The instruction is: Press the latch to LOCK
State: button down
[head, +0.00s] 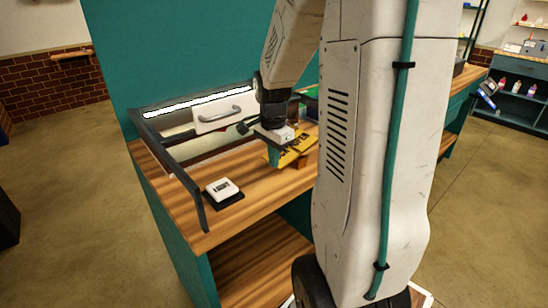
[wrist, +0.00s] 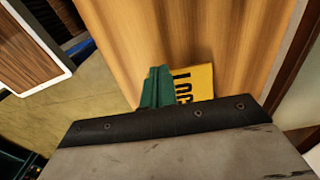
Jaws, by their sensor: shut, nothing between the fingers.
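A yellow sign (head: 292,150) with black lettering sits on the wooden bench, just right of my gripper. Part of it shows in the wrist view (wrist: 200,78), with letters that look like part of "LOCK"; the rest is hidden behind the gripper body. My gripper (head: 273,157) points down over the bench, its teal fingers together with nothing between them. In the wrist view the fingers (wrist: 157,86) are just left of the sign. I cannot tell whether they touch the sign or the bench. The latch itself cannot be made out clearly; my gripper and arm may hide it.
A dark frame (head: 190,185) with a white panel and grey handle (head: 222,115) stands on the bench, left of my gripper. A small white device (head: 222,188) on a black base lies near the front edge. The bench surface (head: 255,178) between is clear.

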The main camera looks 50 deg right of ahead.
jog(key=shift+s+a+f, duration=0.1)
jog(key=shift+f, duration=0.15)
jog(key=a+r, duration=0.3)
jog(key=r, duration=1.1)
jog(key=shift+w+a, duration=0.15)
jog(key=shift+w, duration=0.2)
jog(key=s+a+f+n+t, duration=0.1)
jog(key=s+a+n, duration=1.5)
jog(key=a+n, duration=0.3)
jog(key=shift+s+f, duration=0.3)
jog(key=shift+f, duration=0.1)
jog(key=shift+a, duration=0.1)
